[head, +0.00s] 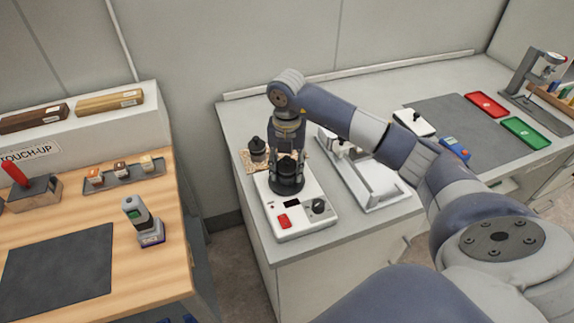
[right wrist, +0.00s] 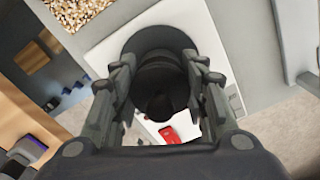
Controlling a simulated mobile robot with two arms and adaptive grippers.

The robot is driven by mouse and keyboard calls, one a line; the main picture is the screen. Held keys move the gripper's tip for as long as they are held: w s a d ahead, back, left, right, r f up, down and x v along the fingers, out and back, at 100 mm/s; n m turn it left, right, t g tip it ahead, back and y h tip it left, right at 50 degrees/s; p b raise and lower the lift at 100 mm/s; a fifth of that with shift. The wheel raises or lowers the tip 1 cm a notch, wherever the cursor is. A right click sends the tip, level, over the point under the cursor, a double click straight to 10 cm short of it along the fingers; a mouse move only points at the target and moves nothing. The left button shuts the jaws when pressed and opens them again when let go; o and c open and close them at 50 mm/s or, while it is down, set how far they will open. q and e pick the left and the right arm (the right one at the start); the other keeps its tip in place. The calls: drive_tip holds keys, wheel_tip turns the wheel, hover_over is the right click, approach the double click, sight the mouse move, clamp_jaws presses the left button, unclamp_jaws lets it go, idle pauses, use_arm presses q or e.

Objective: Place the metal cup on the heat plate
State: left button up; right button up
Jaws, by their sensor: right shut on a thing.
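The heat plate (head: 272,205) is a white box with a black round plate, a red switch and a dark knob, near the left end of the grey counter. My right gripper (head: 287,157) points down over its black plate. It is shut on the dark metal cup (head: 287,168), which sits within the outline of the plate. In the right wrist view the cup (right wrist: 160,88) is between the two fingers, with the black disc of the heat plate (right wrist: 150,38) around and under it. I cannot tell whether the cup's base touches the plate. My left gripper is not in view.
A black knobbed object (head: 257,147) stands on a speckled mat (head: 250,163) just behind the heat plate. A white framed device (head: 378,185) stands close on the right. Farther right are a red tray (head: 486,104) and a green tray (head: 525,132). A wooden bench (head: 150,280) is at left, across a gap.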

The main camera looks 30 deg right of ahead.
drive_tip(key=shift+f, duration=0.15)
drive_tip(key=o, duration=1.2)
wheel_tip(320, 180, up, 11)
drive_tip(key=shift+b, duration=1.2)
drive_tip(key=shift+r, duration=0.7)
drive_tip(key=shift+s+f, duration=0.1)
